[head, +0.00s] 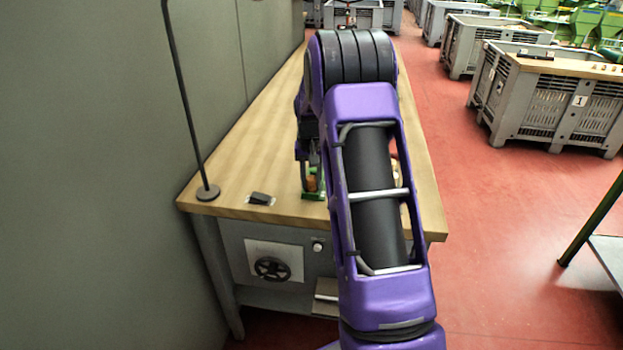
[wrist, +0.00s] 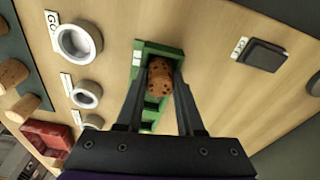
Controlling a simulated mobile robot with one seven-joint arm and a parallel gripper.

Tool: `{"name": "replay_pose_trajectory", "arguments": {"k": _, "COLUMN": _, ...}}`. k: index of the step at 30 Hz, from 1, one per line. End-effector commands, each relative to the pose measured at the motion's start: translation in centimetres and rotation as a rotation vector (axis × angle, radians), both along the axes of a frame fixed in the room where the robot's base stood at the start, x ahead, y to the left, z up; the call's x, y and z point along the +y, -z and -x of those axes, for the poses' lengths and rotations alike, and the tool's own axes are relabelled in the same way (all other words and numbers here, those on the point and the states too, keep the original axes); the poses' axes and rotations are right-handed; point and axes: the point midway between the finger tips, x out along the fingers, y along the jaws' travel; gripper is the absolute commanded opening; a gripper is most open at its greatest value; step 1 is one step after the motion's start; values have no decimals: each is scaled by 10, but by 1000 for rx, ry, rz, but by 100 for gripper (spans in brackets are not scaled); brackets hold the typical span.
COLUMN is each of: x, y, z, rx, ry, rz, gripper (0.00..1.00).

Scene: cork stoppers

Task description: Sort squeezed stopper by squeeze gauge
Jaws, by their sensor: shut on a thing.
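My gripper (wrist: 163,68) is shut on a speckled brown cork stopper (wrist: 160,80), with one dark finger on each side of it. The stopper is at one end of a green slotted block (wrist: 146,48), probably the squeeze gauge. I cannot tell whether it rests in the block or is just above it. In the head view my gripper (head: 311,165) is partly hidden by my purple arm; the stopper (head: 311,184) and the green block (head: 314,196) show low at the table's near end.
White ring-shaped holders (wrist: 77,41) with labels, one reading "GO", stand left of the green block. Several corks (wrist: 12,74) lie further left, near a red bin (wrist: 42,134). A small black block (wrist: 264,55) sits right. A lamp-like stand (head: 207,192) is at the table's left corner.

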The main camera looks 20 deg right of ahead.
Motion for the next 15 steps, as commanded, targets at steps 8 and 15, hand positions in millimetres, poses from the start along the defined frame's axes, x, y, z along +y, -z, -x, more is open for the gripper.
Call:
{"name": "replay_pose_trajectory", "arguments": {"k": 8, "x": 5, "y": 27, "z": 14, "rx": 46, "ry": 0, "rz": -14, "gripper": 0}}
{"name": "replay_pose_trajectory", "arguments": {"k": 15, "x": 5, "y": 27, "z": 14, "rx": 47, "ry": 0, "rz": -14, "gripper": 53}}
